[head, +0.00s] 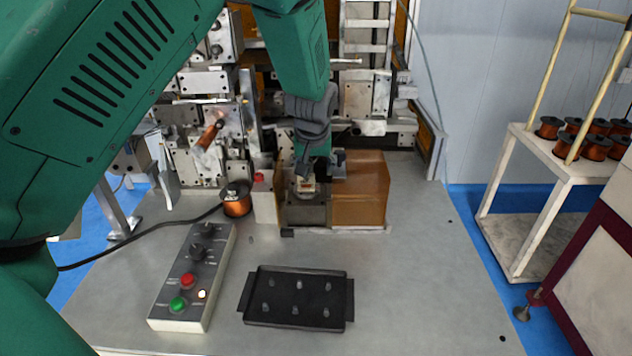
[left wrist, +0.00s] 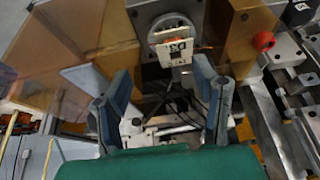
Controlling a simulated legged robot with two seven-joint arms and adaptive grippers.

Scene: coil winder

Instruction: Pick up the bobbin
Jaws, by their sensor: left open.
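A small pale square-faced bobbin (head: 307,187) with a bit of orange shows at the machine's front, on a grey block (head: 306,210). In the left wrist view the bobbin (left wrist: 173,50) has dark markings and sits against a round grey fitting (left wrist: 172,24). My left gripper (head: 320,165) is just above and behind it in the head view. In the left wrist view my left gripper (left wrist: 165,90) is open, its two blue-grey fingers apart, with the bobbin beyond their tips and nothing held. My right gripper is in neither view.
An amber guard (head: 360,190) stands right of the block. A copper wire spool (head: 236,200) and a red button (head: 259,178) are at its left. A control box (head: 190,290) and a black pegged tray (head: 297,312) lie in front. The table's right side is clear.

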